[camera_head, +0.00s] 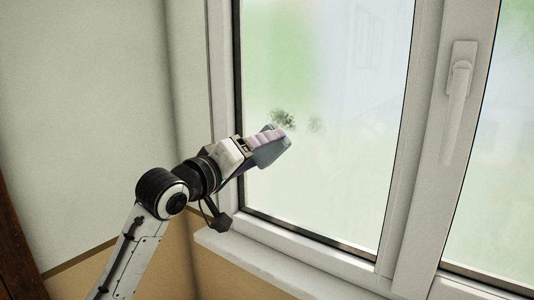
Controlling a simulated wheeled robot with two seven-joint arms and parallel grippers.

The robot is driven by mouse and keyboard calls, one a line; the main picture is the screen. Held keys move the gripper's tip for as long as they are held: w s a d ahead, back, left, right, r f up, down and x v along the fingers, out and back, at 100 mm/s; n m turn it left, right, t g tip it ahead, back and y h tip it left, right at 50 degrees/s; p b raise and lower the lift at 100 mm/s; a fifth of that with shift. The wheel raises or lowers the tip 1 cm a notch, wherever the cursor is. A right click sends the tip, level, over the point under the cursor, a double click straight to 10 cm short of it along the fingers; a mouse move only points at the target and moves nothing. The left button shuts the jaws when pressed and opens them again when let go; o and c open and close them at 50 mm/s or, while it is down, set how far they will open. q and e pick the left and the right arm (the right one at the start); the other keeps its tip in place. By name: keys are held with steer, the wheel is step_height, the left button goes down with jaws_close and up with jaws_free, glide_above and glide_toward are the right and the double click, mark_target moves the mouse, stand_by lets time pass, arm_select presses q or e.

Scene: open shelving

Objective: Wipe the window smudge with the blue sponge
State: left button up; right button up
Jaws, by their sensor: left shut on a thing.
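The dark, speckled smudge (284,119) is on the left window pane (330,180), with a fainter grey patch just to its right. My left gripper (262,143) is shut on a sponge (272,152) that looks grey-blue here. The sponge is tilted and lies just below and left of the smudge, in front of the glass. Its upper end overlaps or nearly reaches the lower edge of the smudge in the picture. I cannot tell whether the sponge touches the glass. The gripper's fingers hide part of the sponge. My right gripper is out of view.
A white window frame (408,150) divides the two panes. A white sill (262,262) runs below the window. The wall (90,90) is at left. The pane right of the sponge is clear of objects.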

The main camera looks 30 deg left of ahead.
arm_select(q)
steer(key=shift+s+d+r, duration=0.15)
steer(key=shift+d+r, duration=0.2)
steer(key=shift+d, duration=1.8)
steer(key=shift+s+d+r, duration=0.15)
steer(key=shift+d+r, duration=0.25)
steer(key=shift+d, duration=1.75)
steer(key=shift+s+d+r, duration=0.15)
steer(key=shift+d+r, duration=0.2)
steer(key=shift+d, duration=1.8)
steer(key=shift+r, duration=1.25)
steer(key=shift+w+a+f, duration=0.1)
steer(key=shift+a, duration=1.25)
steer(key=shift+w+a+f, duration=0.1)
steer(key=shift+a, duration=1.25)
steer(key=a, duration=0.9)
steer(key=shift+w+a, duration=0.15)
steer(key=shift+w, duration=0.25)
